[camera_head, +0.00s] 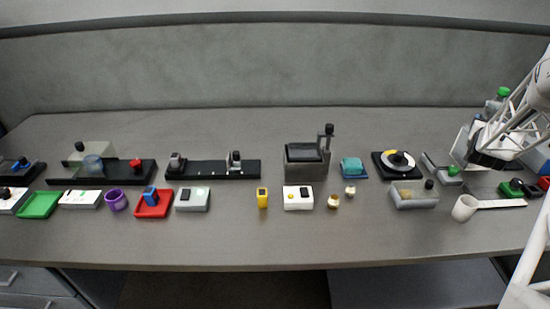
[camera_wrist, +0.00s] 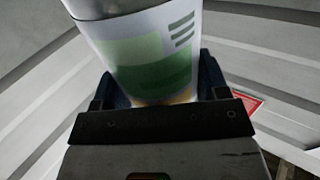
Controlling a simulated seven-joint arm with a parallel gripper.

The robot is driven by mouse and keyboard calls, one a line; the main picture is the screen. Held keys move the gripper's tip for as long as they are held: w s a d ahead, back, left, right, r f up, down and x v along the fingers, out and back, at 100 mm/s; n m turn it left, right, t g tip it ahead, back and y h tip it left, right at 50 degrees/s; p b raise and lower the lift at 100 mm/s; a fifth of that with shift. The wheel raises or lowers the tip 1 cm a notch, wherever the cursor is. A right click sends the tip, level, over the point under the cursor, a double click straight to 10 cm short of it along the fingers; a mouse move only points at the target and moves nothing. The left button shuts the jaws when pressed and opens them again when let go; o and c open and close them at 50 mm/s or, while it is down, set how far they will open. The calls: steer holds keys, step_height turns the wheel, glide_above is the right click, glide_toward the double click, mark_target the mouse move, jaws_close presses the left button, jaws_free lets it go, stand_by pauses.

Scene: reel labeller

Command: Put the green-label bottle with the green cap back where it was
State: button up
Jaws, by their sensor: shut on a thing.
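The green-label bottle (camera_wrist: 150,62) fills the middle of the wrist view, its white label with a green band and dark stripes facing the camera. My gripper (camera_wrist: 160,92) is shut on it, with a dark blue finger on each side. The bottle's cap end is not visible in the wrist view. In the head view my gripper (camera_head: 488,150) is at the far right, above the bench. A clear bottle (camera_head: 494,106) with a green cap (camera_head: 503,92) shows just above and behind it, partly covered by my arm. Its lower part is hidden.
The bench (camera_head: 250,245) is clear along its front. Near my gripper are a white cup (camera_head: 464,208), a white strip (camera_head: 500,204), a green-knobbed device (camera_head: 453,170) and a grey box (camera_head: 413,195). A round dial device (camera_head: 398,162) stands further left. A red-edged item (camera_wrist: 247,103) shows below in the wrist view.

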steer(key=w+a+r+n+t+y, duration=0.2)
steer(key=w+a+n+y, duration=0.15)
steer(key=w+a, duration=0.75)
steer(key=w+a+r+n+y, duration=0.1)
steer(key=w+a+n+y, duration=0.2)
steer(key=a, duration=1.1)
steer(key=w+a+r+n+t+y, duration=0.15)
steer(key=a+y, duration=0.25)
steer(key=a, duration=1)
steer(key=w+a+r+n+g+y, duration=0.1)
steer(key=w+a+y, duration=0.25)
steer(key=a, duration=1.05)
steer(key=s+a+f+n+g+y, duration=0.1)
steer(key=s+a+f+n+y, duration=0.2)
steer(key=a, duration=0.6)
steer(key=s+a+f+n+g+y, duration=0.1)
steer(key=s+a+f+y, duration=0.3)
steer(key=a, duration=0.6)
steer(key=s+a+f+n+g+y, duration=0.2)
steer(key=s+a, duration=0.5)
steer(key=s, duration=0.2)
steer(key=s+a+f+n+g+y, duration=0.2)
steer(key=s+a+f+n+g, duration=0.1)
steer(key=s+a, duration=0.5)
steer(key=shift+s+a+f+y, duration=0.2)
steer(key=shift+s+f+y, duration=0.1)
steer(key=shift+s, duration=0.7)
steer(key=shift+w+a, duration=0.1)
steer(key=shift+w, duration=0.05)
